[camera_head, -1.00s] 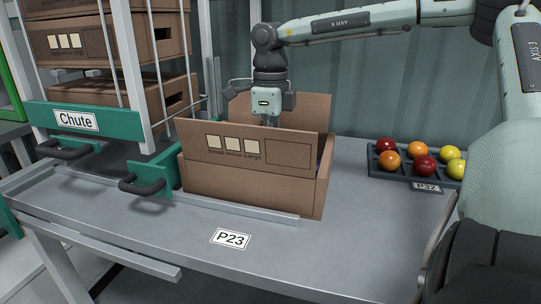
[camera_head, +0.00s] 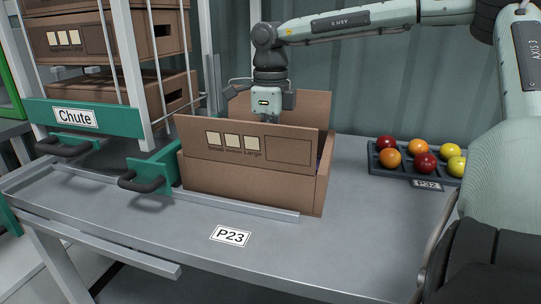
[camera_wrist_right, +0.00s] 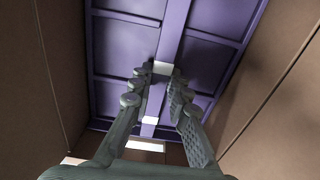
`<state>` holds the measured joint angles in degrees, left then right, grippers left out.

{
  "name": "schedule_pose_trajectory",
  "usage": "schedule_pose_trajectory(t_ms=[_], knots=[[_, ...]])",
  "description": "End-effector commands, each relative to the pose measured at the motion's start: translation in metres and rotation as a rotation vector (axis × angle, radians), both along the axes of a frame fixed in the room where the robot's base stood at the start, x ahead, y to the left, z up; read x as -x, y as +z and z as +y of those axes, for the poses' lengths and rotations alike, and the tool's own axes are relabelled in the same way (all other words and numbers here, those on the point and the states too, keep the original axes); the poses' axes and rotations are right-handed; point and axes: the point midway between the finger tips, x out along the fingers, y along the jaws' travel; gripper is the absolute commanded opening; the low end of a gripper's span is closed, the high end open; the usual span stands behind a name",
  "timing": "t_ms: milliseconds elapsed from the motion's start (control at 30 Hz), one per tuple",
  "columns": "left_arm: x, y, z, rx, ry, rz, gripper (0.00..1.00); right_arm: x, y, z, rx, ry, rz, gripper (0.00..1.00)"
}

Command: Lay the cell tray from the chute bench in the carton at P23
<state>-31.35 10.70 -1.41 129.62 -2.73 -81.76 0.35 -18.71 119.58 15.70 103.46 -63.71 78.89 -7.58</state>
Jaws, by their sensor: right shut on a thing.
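The brown carton (camera_head: 250,185) stands on the grey bench behind the P23 label (camera_head: 231,236), with its flaps raised. My right gripper (camera_head: 268,116) reaches down into it from above; the front flap partly hides its fingers. In the right wrist view, the purple cell tray (camera_wrist_right: 112,62) lies between the brown carton walls. My right gripper's fingers (camera_wrist_right: 163,80) are shut on the tray's middle rib, near a white patch. The tray's cells look empty. Whether the tray rests on the carton floor cannot be told. My left gripper is not in view.
A chute rack (camera_head: 75,117) with stacked brown cartons (camera_head: 110,45) and green handled bars stands at the left. A dark tray (camera_head: 378,170) of red, orange and yellow tomatoes sits at P32 on the right. The bench front and the stretch between carton and tomatoes are clear.

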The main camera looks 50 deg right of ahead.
Motion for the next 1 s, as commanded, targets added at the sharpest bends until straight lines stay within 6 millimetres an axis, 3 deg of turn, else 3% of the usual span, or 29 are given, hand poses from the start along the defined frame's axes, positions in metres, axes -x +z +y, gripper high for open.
schedule_pose_trajectory(t_ms=[567,600,767,1000], knots=[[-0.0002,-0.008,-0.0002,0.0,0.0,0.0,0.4,0.0001,-0.0093,0.0,0.0,0.0,0.0,0.0],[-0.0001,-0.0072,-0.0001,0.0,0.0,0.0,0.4,0.0,-0.0084,0.0001,0.0,0.0,0.0,0.2],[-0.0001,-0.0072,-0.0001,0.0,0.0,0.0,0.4,0.0,-0.0084,0.0001,0.0,0.0,0.0,0.4],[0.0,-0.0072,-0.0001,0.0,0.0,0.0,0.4,0.0,-0.0085,0.0001,0.0,0.0,0.0,0.38]])
